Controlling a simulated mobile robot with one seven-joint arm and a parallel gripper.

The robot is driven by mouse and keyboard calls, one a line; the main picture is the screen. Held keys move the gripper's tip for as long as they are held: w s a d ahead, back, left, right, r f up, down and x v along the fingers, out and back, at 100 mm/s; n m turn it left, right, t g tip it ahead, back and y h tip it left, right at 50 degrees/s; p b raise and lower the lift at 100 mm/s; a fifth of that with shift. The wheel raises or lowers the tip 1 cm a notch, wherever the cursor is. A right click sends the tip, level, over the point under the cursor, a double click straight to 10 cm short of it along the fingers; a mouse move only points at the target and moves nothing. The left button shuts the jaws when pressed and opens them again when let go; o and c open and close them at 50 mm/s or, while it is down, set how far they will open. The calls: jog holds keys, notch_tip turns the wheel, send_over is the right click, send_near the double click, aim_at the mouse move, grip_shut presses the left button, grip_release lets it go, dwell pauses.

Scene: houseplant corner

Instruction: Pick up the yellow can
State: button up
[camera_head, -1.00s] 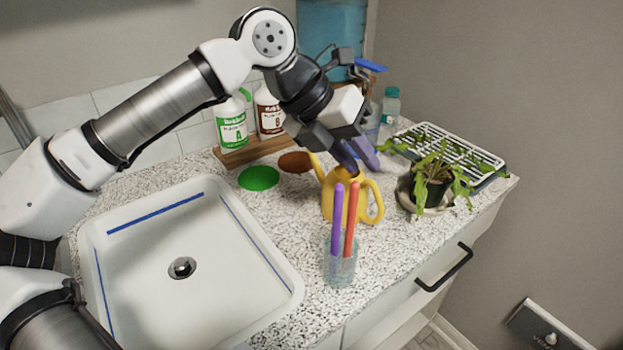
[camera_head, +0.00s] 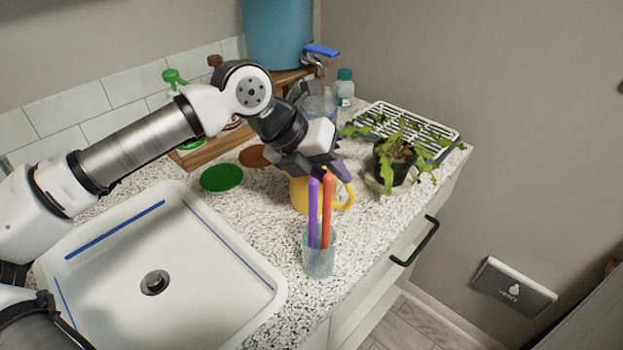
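The yellow can (camera_head: 299,197), a watering can with a handle on its right side (camera_head: 347,196), stands upright on the speckled counter. Its lower front is partly hidden by the purple and red sticks in the glass cup. My gripper (camera_head: 318,172) is right over the can, with its dark fingers at the can's top. The fingers and the sticks cover the can's rim and spout. I cannot tell whether the fingers touch the can or how far apart they are.
The glass cup (camera_head: 319,262) with purple and red sticks stands just in front of the can. A potted plant (camera_head: 397,165) and a white rack (camera_head: 430,132) are to the right. Green (camera_head: 221,178) and brown (camera_head: 254,156) discs lie left. The sink (camera_head: 215,290) is front left.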

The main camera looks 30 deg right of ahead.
jog(key=p+x, duration=0.1)
jog(key=x, duration=0.4)
jog(key=shift+a, duration=0.1)
grip_shut()
dwell(1.2)
